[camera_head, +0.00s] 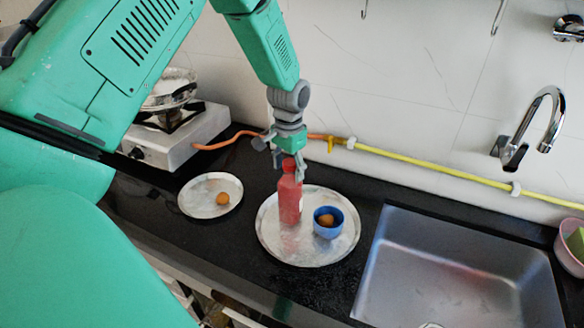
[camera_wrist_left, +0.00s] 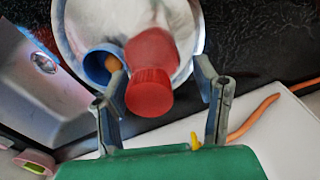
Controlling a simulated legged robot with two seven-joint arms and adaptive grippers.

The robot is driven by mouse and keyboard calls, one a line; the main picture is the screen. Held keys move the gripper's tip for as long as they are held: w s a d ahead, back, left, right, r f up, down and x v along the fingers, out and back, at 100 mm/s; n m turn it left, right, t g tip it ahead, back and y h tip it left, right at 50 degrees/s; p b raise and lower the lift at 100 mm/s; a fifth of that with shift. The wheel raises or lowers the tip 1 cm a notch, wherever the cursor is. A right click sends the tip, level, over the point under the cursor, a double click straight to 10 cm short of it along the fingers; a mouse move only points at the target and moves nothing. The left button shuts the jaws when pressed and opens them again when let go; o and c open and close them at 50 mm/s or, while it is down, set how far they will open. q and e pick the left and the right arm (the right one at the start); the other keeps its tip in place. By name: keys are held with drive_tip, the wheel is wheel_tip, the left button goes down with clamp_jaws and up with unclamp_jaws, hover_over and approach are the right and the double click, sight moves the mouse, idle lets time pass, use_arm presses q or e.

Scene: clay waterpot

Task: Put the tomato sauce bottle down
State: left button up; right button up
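The red tomato sauce bottle (camera_head: 289,203) stands upright on the large round metal plate (camera_head: 275,248) in the head view. My left gripper (camera_head: 287,163) is right above it, fingers around the cap area. In the left wrist view the bottle's red cap (camera_wrist_left: 148,93) lies between the two spread fingers of my left gripper (camera_wrist_left: 161,76). A gap shows between the cap and the right-hand finger; the left-hand finger is close to the bottle. The gripper looks open. My right gripper is in neither view.
A blue bowl (camera_head: 328,231) with an orange-brown round item stands on the plate, right of the bottle. A smaller plate (camera_head: 196,209) is at left, before a stove (camera_head: 178,140). The sink (camera_head: 460,275) is at right. A yellow-orange hose (camera_head: 430,165) runs along the wall.

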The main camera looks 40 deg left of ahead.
use_arm(q)
drive_tip(key=shift+d+r, duration=0.15)
drive_tip(key=shift+d, duration=0.05)
drive_tip(key=r, duration=0.3)
drive_tip(key=d+r, duration=0.1)
drive_tip(key=r, duration=0.1)
drive_tip(key=shift+w+r, duration=0.15)
drive_tip(key=shift+r, duration=0.25)
drive_tip(key=r, duration=0.4)
drive_tip(key=a+r+b, duration=0.1)
drive_tip(key=r, duration=0.1)
drive_tip(key=shift+r, duration=0.2)
drive_tip(key=shift+d+r, duration=0.1)
drive_tip(key=shift+d, duration=0.45)
drive_tip(key=shift+a, duration=0.15)
